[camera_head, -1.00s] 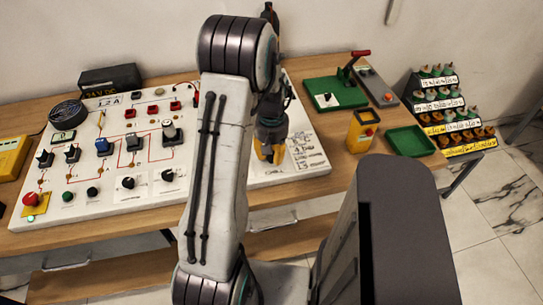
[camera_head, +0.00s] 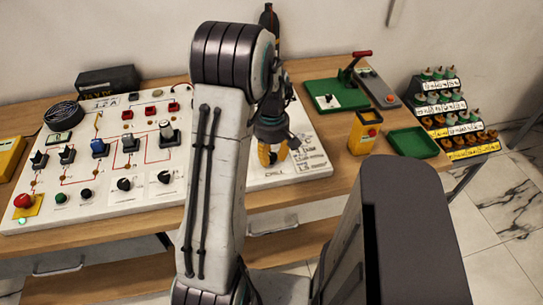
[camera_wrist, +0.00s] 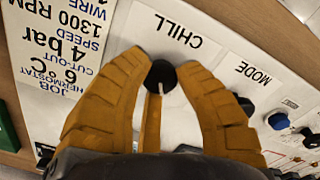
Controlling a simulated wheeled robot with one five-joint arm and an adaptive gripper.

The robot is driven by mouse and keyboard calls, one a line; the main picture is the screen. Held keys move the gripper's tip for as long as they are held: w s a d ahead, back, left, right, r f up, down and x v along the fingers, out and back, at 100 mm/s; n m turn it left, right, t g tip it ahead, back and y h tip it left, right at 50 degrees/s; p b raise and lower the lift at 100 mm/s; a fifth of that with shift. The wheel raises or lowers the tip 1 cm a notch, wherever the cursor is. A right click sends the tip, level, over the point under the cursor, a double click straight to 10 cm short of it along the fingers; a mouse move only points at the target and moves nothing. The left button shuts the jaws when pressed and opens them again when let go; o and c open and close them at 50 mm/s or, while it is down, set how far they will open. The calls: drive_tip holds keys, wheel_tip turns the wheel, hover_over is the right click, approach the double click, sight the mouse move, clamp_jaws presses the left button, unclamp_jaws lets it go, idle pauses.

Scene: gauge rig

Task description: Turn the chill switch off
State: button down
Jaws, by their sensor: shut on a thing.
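The chill switch (camera_wrist: 160,76) is a round black knob with a white pointer line, on the white panel below the printed word CHILL in the wrist view. The pointer line runs toward the bottom of the picture. My gripper (camera_wrist: 163,72) has its two orange fingers closed around the knob, one on each side. In the head view my gripper (camera_head: 272,156) is down at the right part of the white panel (camera_head: 215,195), just above the CHILL label. The fingers hide most of the knob there.
Right of the chill switch in the wrist view is a black MODE knob (camera_wrist: 245,106), close to my right finger. Left is a printed data plate (camera_wrist: 75,45). In the head view, a yellow box (camera_head: 364,132) and green tray (camera_head: 413,142) stand right of the panel.

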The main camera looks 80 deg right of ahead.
sight(271, 156)
drive_tip(key=shift+a+f+n, duration=0.15)
drive_tip(key=shift+n, duration=0.35)
drive_tip(key=c, duration=0.9)
unclamp_jaws()
drive_tip(key=shift+o, duration=0.2)
wheel_tip(271, 156, up, 12)
idle(0.7)
